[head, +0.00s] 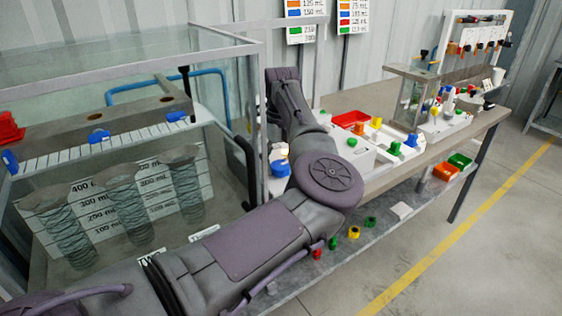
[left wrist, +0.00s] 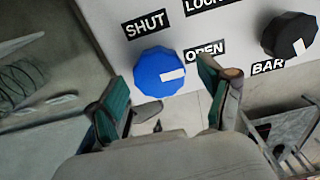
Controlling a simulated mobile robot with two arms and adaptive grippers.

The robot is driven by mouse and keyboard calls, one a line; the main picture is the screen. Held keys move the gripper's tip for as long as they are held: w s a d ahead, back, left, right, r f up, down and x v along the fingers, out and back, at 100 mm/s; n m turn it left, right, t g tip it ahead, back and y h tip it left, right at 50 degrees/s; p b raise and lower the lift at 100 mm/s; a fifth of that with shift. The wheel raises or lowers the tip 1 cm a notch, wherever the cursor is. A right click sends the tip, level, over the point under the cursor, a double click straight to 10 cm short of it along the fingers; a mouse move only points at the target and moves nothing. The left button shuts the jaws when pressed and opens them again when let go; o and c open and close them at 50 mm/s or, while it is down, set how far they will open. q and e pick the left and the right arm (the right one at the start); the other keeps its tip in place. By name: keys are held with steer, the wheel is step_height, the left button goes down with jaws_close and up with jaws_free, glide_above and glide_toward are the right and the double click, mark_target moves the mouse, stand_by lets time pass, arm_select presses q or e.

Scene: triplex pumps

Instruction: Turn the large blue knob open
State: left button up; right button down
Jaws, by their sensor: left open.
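The large blue knob (left wrist: 158,73) is on a white panel (left wrist: 185,20) in the left wrist view. Its white mark points right, a little below the OPEN label (left wrist: 205,53). The SHUT label (left wrist: 145,24) is above the knob. My left gripper (left wrist: 160,78) is open, with one green-padded finger to the left of the knob and one to its right. I see no clear grip on the knob. In the head view my left arm crosses the middle, and its gripper cannot be made out clearly. My right gripper is not in view.
A black knob (left wrist: 290,35) with a BAR label is at the right of the panel. In the head view, a glass tank (head: 150,60) with coils stands at the left. A long bench (head: 375,103) carries white boxes with coloured knobs. Open floor lies at the right.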

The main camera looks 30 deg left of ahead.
mark_target(281, 164)
arm_select(q)
step_height(281, 164, up, 12)
stand_by(0.6)
steer(key=shift+f, duration=0.1)
